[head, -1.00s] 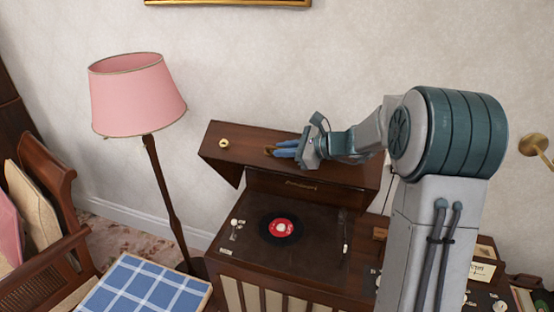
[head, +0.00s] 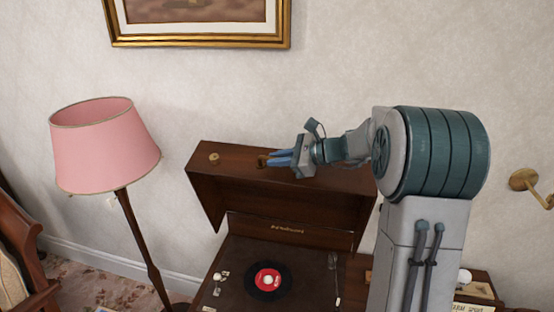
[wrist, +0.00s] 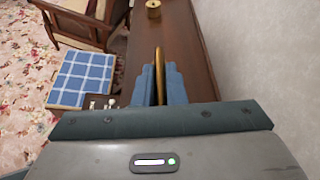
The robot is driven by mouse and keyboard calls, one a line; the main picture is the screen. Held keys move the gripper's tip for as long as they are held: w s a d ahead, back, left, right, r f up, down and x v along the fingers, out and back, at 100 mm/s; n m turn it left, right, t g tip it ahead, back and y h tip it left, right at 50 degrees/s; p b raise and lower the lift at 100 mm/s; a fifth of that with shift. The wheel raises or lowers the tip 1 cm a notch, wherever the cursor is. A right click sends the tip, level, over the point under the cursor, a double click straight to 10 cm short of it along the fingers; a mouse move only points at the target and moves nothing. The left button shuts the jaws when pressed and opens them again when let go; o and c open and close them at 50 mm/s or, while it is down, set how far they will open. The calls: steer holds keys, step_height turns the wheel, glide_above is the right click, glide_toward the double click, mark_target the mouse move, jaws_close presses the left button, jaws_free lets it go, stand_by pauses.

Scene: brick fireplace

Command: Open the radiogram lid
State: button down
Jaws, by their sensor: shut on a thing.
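The radiogram lid (head: 295,203) is dark wood and stands raised, tilted back toward the wall. The turntable deck (head: 305,275) below it is exposed, with a black record with a red label (head: 268,280) on it. My gripper (head: 270,159) is at the lid's upper edge, its blue fingers shut on a brass handle (wrist: 159,75). In the wrist view the fingers (wrist: 160,85) sit on both sides of the handle. A round brass knob (head: 214,157) is on the lid to the left of my gripper.
A pink lamp (head: 104,145) stands left of the radiogram. The wall is close behind the lid, with a gold-framed picture (head: 200,41) above and a brass wall fitting (head: 523,180) at right. A blue checked cushion (wrist: 82,78) is at the front left.

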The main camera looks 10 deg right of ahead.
steer(key=shift+d, duration=0.1)
steer(key=c, duration=1.5)
jaws_free()
steer(key=shift+w+f, duration=0.15)
steer(key=shift+w, duration=0.05)
steer(key=shift+s, duration=0.1)
steer(key=b+v, duration=0.3)
steer(key=v, duration=1.1)
